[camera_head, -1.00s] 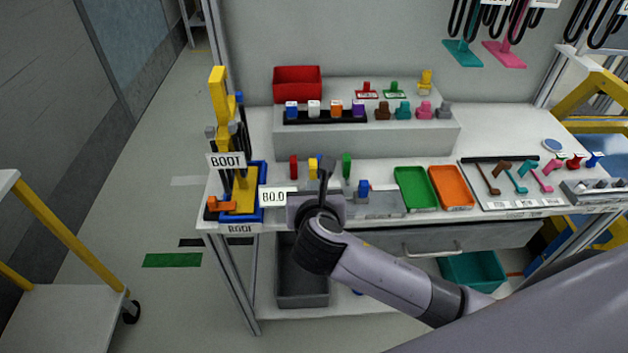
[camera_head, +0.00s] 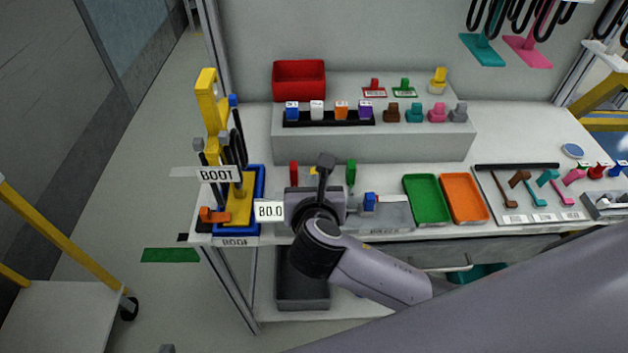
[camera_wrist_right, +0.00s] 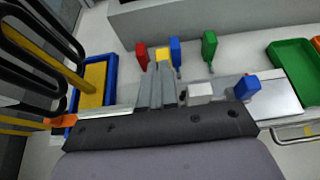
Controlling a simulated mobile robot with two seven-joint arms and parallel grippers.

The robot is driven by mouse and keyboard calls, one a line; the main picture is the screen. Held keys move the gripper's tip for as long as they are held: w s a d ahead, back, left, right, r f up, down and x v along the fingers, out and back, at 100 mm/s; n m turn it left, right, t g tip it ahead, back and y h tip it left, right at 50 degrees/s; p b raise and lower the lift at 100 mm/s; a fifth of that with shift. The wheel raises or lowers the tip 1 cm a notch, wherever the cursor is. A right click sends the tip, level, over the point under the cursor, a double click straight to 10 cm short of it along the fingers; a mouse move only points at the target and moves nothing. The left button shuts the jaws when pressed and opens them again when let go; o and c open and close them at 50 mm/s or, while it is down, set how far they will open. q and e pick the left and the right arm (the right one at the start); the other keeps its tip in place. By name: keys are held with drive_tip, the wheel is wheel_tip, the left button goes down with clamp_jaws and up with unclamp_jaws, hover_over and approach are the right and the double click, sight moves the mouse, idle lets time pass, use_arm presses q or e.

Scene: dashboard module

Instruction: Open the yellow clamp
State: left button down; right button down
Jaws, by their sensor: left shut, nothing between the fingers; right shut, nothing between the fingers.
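The small yellow clamp (camera_wrist_right: 163,54) stands between the red clamp (camera_wrist_right: 142,56) and the blue clamp (camera_wrist_right: 175,50) in the right wrist view. In the head view only a sliver of the yellow clamp (camera_head: 315,170) shows beside my right gripper, which covers the rest. My right gripper (camera_head: 326,157) is shut and empty, its fingers pointing at the clamp row. In the right wrist view its fingertips (camera_wrist_right: 163,68) lie just in front of the yellow clamp; I cannot tell whether they touch. A small grey tip of my left gripper (camera_head: 167,348) seems to show at the bottom edge.
A green clamp (camera_head: 351,172) stands right of the row. A grey step (camera_head: 400,145) rises behind. Green (camera_head: 427,198) and orange (camera_head: 464,197) trays lie to the right.

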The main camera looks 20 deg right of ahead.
idle(0.3)
drive_tip(key=shift+w+d+r, duration=0.2)
drive_tip(key=shift+w+r, duration=0.05)
drive_tip(key=shift+w, duration=0.4)
drive_tip(key=shift+w+d+r, duration=0.15)
drive_tip(key=shift+w+r, duration=0.05)
drive_tip(key=shift+w, duration=0.4)
